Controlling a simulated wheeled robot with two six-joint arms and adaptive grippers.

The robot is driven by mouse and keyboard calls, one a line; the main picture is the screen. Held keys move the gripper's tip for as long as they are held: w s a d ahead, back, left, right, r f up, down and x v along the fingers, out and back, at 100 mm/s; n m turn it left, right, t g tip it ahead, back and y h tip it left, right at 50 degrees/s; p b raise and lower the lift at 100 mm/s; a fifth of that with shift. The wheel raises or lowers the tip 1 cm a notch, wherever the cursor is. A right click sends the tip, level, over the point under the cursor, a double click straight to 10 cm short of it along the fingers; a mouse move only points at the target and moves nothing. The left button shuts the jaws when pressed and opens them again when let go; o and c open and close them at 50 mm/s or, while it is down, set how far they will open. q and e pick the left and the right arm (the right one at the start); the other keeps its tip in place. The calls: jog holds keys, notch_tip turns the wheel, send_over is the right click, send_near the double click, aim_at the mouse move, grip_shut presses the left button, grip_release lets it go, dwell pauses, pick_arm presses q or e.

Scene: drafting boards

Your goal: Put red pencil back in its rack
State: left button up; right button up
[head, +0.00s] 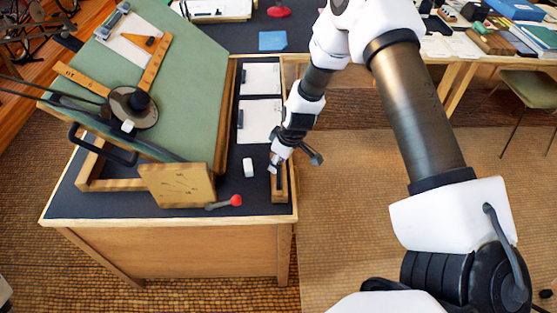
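A narrow wooden holder (280,195), which looks like the rack, lies along the right edge of the dark desk top. My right gripper (279,163) is at the far end of this holder, pointing down, low over or at it. Its fingers are small and partly hidden by the wrist, so I cannot tell whether they are open or shut, or whether they hold anything. I cannot make out the red pencil. My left gripper is not in view.
A tilted green drafting board (190,75) fills the desk's left. A white eraser-like block (248,168) lies left of the holder. A red-knobbed lever (236,200) is near the front. White sheets (260,118) lie behind. Open floor (350,210) is to the right.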

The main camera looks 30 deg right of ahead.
notch_tip(320, 180, up, 10)
jog(key=shift+r, duration=0.1)
dwell(0.5)
dwell(0.8)
